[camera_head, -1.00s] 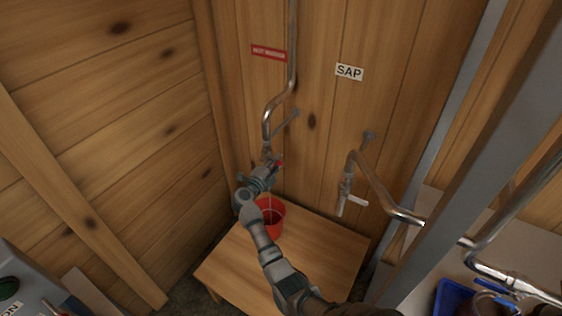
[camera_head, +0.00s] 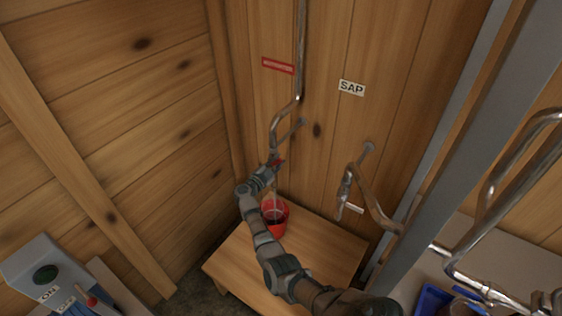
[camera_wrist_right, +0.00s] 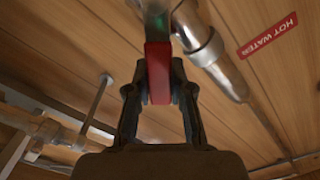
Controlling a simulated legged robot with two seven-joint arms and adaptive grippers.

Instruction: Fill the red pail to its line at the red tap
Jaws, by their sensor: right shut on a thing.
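The red pail (camera_head: 276,226) stands upright on a low wooden table, below the red tap. The tap's red handle (camera_head: 279,162) shows beside my right gripper (camera_head: 272,168) in the head view. In the right wrist view, the fingers of my right gripper (camera_wrist_right: 158,92) are shut on the red handle (camera_wrist_right: 158,72), with the metal pipe behind it. The pail's inside looks dark, and a thin pale line shows between tap and pail. I cannot make out the fill line or the liquid's level. My left gripper is out of view.
The wooden table (camera_head: 325,248) has bare room right of the pail. A second tap (camera_head: 345,190) hangs under the SAP sign (camera_head: 351,88). A red sign (camera_head: 277,66), reading HOT WATER in the wrist view, is on the wall. A control box (camera_head: 45,270) stands at lower left.

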